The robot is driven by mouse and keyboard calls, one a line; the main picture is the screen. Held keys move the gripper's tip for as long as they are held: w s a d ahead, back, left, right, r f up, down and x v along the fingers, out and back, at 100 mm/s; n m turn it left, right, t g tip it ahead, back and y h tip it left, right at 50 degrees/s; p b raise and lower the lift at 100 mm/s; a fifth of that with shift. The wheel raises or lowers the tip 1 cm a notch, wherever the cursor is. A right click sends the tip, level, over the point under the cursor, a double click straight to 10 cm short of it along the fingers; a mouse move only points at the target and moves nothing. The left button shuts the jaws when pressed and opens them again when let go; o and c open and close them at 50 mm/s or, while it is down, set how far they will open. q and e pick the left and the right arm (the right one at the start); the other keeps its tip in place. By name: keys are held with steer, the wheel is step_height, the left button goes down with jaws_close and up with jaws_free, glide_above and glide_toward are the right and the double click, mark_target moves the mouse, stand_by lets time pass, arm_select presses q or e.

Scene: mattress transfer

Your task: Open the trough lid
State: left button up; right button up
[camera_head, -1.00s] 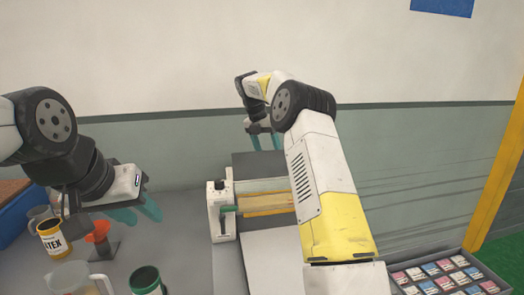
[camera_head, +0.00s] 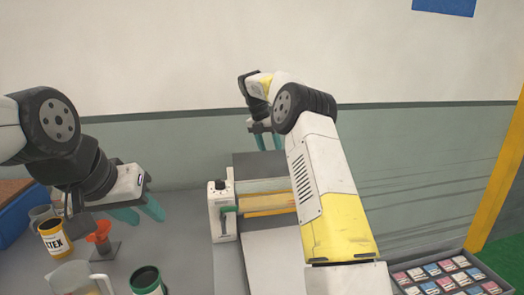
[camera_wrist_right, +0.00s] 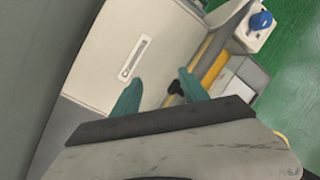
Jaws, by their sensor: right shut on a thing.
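The machine with the trough stands on the table ahead, with a white end block (camera_head: 222,212) and a yellow-orange strip (camera_head: 268,204). A dark grey panel (camera_head: 257,165) rises behind it; I cannot tell whether it is part of the lid. My right gripper (camera_head: 266,142) is at the panel's far upper edge. In the right wrist view its teal fingers (camera_wrist_right: 158,85) stand apart over a pale panel (camera_wrist_right: 105,55) with a label, a small dark knob (camera_wrist_right: 175,92) beside one finger. It grips something there, apparently the trough lid. My left gripper (camera_head: 147,213) is open and empty.
A labelled tub (camera_head: 54,239), an orange funnel (camera_head: 100,236), a clear jug (camera_head: 78,278) and a green-rimmed cup (camera_head: 147,281) stand at the left. A tray of small packs (camera_head: 402,277) is at the lower right. A wall closes the back.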

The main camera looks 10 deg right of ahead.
steer(key=v, duration=0.7)
steer(key=shift+a+r, duration=0.2)
steer(key=shift+r, duration=0.15)
steer(key=shift+s, duration=0.1)
